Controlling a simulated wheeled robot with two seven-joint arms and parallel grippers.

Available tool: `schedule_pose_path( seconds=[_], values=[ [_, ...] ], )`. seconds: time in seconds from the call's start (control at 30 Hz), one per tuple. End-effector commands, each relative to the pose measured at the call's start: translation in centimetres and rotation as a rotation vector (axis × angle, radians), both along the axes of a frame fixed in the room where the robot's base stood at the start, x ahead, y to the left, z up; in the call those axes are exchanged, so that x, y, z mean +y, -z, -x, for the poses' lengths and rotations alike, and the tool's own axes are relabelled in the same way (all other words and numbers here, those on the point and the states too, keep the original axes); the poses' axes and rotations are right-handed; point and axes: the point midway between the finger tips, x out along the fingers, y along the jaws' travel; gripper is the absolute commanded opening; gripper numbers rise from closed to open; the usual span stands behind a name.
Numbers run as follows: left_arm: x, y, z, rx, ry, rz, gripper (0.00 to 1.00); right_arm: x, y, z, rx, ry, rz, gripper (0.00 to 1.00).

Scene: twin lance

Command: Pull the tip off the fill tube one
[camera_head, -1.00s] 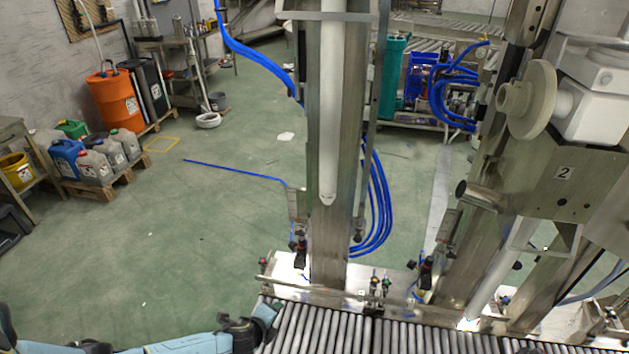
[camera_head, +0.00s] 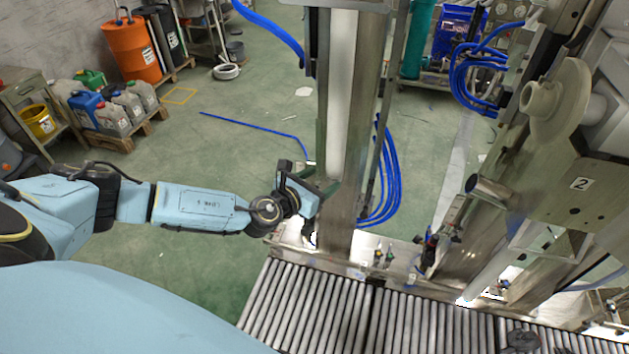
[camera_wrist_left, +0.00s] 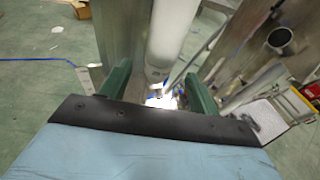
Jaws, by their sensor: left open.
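Fill tube one is the white tube (camera_head: 340,95) hanging upright in front of a steel column. In the left wrist view the tube (camera_wrist_left: 172,30) comes down from the top, and its rounded lower tip (camera_wrist_left: 157,72) lies between my green fingers, which look apart from it. My right gripper is not in view.
A roller conveyor (camera_head: 310,310) runs below. A second station with a number 2 plate (camera_head: 580,184) and a round white fitting (camera_head: 555,100) stands to the right. Blue hoses (camera_head: 383,180) hang right of the column. Open green floor (camera_head: 230,140) lies to the left.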

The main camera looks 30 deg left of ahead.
Motion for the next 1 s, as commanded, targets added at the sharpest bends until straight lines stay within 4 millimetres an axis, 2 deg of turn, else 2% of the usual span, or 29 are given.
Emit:
schedule_pose_path(
  seconds=[0.13,0.5,0.7,1.0],
  values=[
    [-0.3,0.9,-1.7,0.001,0.0,0.002,0.62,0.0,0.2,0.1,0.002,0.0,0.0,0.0],
    [-0.8,2.8,-5.1,0.001,-0.002,0.002,0.62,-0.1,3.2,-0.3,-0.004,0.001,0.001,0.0],
    [-0.9,3.0,-5.9,0.003,-0.001,0.004,0.62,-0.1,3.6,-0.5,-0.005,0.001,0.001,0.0],
    [-0.9,3.0,-6.0,0.002,-0.001,0.003,0.62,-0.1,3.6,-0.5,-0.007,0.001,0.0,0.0]
  ],
)
